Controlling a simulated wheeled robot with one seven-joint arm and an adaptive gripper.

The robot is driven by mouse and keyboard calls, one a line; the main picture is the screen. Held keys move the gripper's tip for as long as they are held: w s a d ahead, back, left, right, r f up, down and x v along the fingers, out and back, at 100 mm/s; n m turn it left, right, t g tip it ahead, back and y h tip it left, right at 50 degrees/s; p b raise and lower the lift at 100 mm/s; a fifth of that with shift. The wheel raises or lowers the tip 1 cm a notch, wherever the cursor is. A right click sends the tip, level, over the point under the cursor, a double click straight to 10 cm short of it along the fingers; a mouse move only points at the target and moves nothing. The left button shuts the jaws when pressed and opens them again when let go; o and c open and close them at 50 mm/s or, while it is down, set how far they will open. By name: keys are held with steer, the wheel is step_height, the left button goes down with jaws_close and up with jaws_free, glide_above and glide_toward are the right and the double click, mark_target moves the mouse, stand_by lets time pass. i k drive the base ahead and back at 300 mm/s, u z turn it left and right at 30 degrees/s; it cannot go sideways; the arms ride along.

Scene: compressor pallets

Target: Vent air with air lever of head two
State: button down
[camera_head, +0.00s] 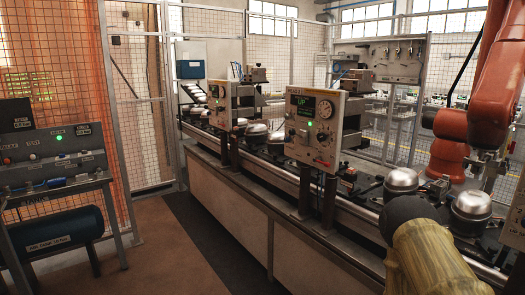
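The nearer test head panel (315,125) stands over the conveyor line, with a green "UP" display, a round gauge (325,108), a green light and a knob. A small red lever-like part (323,163) shows at its lower edge; its setting is too small to tell. A second, similar panel (222,106) stands farther back with a green light. I cannot read which panel is head two. A yellowish link with a dark end, likely part of my arm, reaches in at lower right. My gripper's fingers are not in view.
A control bench (50,150) with buttons and a blue air tank (55,232) stands at left. Silver compressor domes (472,205) sit along the conveyor (285,183). An orange robot arm (490,75) stands at right. Mesh fencing encloses the back. The floor (160,250) between bench and conveyor is clear.

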mark_target(322, 163)
steer(key=u, duration=0.15)
steer(key=i, duration=1.3)
steer(key=z, duration=0.55)
